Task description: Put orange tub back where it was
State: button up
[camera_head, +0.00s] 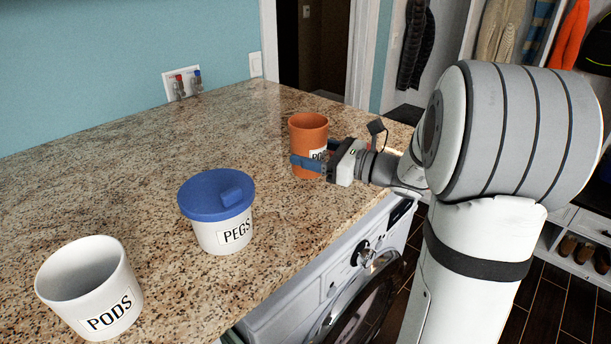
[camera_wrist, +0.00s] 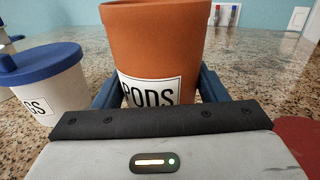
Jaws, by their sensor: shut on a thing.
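The orange tub (camera_head: 308,130) with a PODS label stands upright and lidless at the counter's far right part. It also fills the middle of the wrist view (camera_wrist: 155,45). My gripper (camera_head: 307,163) is shut on its lower body, with one blue finger on each side. The tub's base looks at counter level; I cannot tell whether it touches. The label is partly hidden by my gripper in the head view.
A white PEGS tub (camera_head: 225,233) with a blue lid (camera_head: 212,195) stands nearer, left of the orange tub. An open white PODS tub (camera_head: 90,290) is at the front left. A red thing (camera_wrist: 303,140) is partly visible right of my gripper. The counter's back (camera_head: 170,140) is clear.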

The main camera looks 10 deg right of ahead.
aim_at(309, 174)
notch_tip(309, 174, down, 2)
jog(key=shift+w+a+f, duration=0.1)
jog(key=shift+w+a, duration=0.05)
jog(key=shift+a+f, duration=0.1)
jog(key=shift+f, duration=1.65)
jog(key=shift+f, duration=0.2)
jog(key=o, duration=1.3)
jog(key=shift+r, duration=0.2)
jog(key=b+v, duration=0.2)
jog(key=v, duration=1)
